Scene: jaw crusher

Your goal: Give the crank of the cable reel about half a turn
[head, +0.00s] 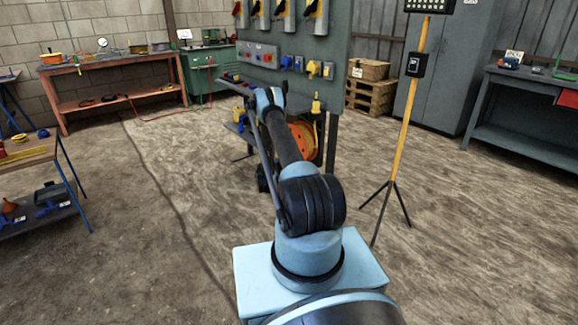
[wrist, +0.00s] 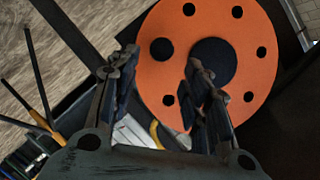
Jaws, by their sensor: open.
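The cable reel (head: 303,143) stands low under the panel in the head view, its orange disc partly hidden behind my arm. In the wrist view the orange reel disc (wrist: 223,86) fills the upper middle, with a dark hub (wrist: 213,62) and several small dark holes. A larger dark round spot (wrist: 162,49) near the disc's left edge looks like the crank's knob seen end-on; I cannot be sure. My gripper (wrist: 160,63) is open and empty, facing the disc, with that dark spot between its fingertips in the picture. The right finger overlaps the hub. Their distance is unclear.
A grey panel (head: 297,50) with switches and sockets rises above the reel. A yellow lamp stand (head: 402,125) on a tripod stands to the right. A blue-legged table (head: 30,150) is at the left. The concrete floor is open on both sides.

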